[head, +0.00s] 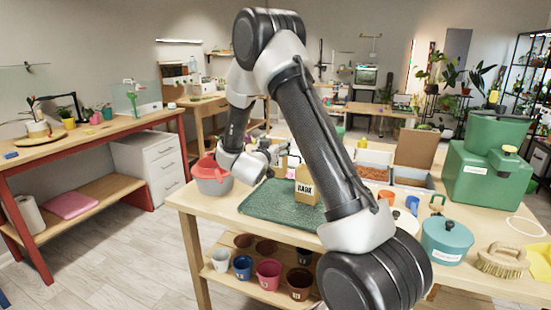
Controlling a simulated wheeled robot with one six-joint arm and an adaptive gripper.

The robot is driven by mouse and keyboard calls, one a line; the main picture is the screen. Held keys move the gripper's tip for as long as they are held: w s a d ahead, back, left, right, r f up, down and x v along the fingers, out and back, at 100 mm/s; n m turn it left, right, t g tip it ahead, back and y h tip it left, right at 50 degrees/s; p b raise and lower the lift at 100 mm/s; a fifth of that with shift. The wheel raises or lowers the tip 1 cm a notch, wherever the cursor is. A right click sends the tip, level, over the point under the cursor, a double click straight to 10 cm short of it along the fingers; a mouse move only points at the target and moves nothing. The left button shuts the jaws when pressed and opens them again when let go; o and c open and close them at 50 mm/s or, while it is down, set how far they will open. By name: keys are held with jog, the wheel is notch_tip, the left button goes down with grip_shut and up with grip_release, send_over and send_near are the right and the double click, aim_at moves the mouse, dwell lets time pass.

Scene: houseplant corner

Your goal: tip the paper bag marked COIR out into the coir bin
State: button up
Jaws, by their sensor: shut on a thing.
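A tan paper bag (307,190) with a slanted top stands upright on the green tray (258,205). Its label seems to read BARK; I can make out no label COIR. My gripper (284,158) is at the bag's upper left and appears shut on it, though the fingers are small and partly hidden. A pale bin (375,174) with reddish-brown stuff inside stands behind my arm to the right. Another pale bin (413,180) stands beside it. I cannot read their labels, so I cannot tell which is the coir bin.
A red and grey bowl (212,178) stands at the table's left edge, close to my wrist. On the right are a teal lidded pot (446,240), a brush (500,262), orange and blue cups and a green container (485,175). Several pots stand on the shelf below.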

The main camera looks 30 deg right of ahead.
notch_tip(320, 180, up, 11)
dwell(0.6)
jog(key=shift+f, duration=0.1)
dwell(0.3)
